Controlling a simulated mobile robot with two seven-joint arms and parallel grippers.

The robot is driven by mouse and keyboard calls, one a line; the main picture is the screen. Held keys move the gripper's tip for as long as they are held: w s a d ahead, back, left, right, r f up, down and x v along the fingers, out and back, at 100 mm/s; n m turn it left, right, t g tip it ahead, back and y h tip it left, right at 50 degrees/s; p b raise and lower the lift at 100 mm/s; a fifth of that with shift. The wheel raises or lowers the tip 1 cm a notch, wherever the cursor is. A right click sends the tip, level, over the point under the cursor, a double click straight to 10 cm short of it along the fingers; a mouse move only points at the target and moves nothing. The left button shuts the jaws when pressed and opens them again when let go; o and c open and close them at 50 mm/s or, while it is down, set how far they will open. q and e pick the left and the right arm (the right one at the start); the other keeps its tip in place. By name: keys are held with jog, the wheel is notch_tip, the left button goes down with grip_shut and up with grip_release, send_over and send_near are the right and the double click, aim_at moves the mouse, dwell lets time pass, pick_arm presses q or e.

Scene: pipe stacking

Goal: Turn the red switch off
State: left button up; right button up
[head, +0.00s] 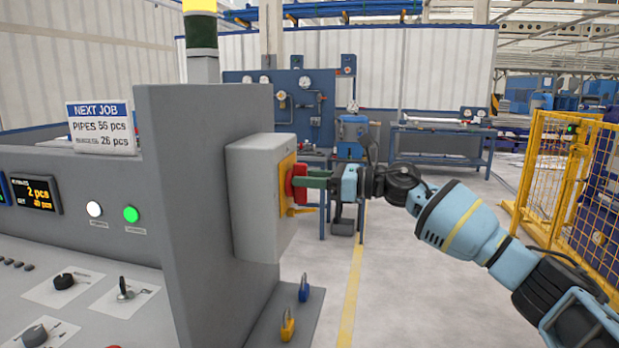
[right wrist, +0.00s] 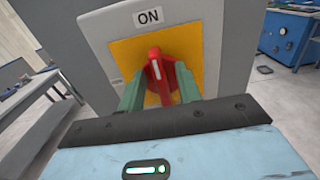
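The red switch (head: 298,184) is on a yellow plate on the side of a grey box (head: 254,190). In the right wrist view the red switch (right wrist: 158,70) has its handle roughly upright, with its white mark towards the "ON" label (right wrist: 149,16). My right gripper (head: 312,181) is at the switch, its green fingers pointing at it. In the right wrist view the fingers of the right gripper (right wrist: 160,90) are apart, one on each side of the handle, and look clear of it. My left gripper is not in view.
The box is fixed to a grey panel (head: 180,190) of the control console. A yellow fence (head: 560,175) is at the right. The floor (head: 410,290) below my right arm is clear.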

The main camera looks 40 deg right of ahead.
grip_shut()
